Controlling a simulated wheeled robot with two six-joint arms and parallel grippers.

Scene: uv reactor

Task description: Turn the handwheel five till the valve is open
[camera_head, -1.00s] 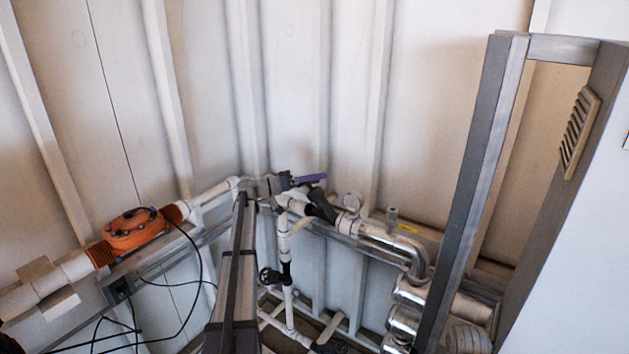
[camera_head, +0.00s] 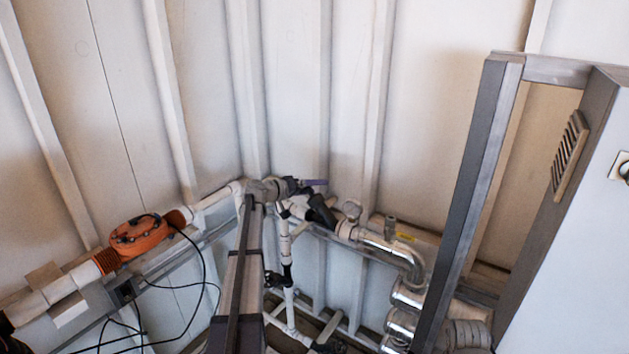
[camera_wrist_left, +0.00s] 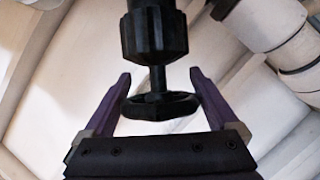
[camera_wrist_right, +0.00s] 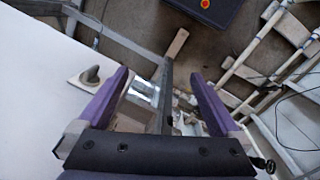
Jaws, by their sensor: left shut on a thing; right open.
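A black handwheel (camera_wrist_left: 160,106) with a lobed rim sits below a black valve collar (camera_wrist_left: 153,35) in the left wrist view. My left gripper (camera_wrist_left: 160,84) has its purple fingers on both sides of this wheel and is shut on it. In the head view my left gripper (camera_head: 312,186) is at the pipe corner, beside a tilted black valve part (camera_head: 320,211). The held wheel is not clearly visible there, and I cannot read a number on it. My right gripper (camera_wrist_right: 160,85) is open and empty in the right wrist view.
An orange ribbed housing (camera_head: 138,238) sits on the left pipe. Another black handwheel (camera_head: 272,279) is on the lower pipework. Silver pipes (camera_head: 395,246) and a grey frame post (camera_head: 470,200) stand to the right. A white panel (camera_wrist_right: 50,110) lies beside my right gripper.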

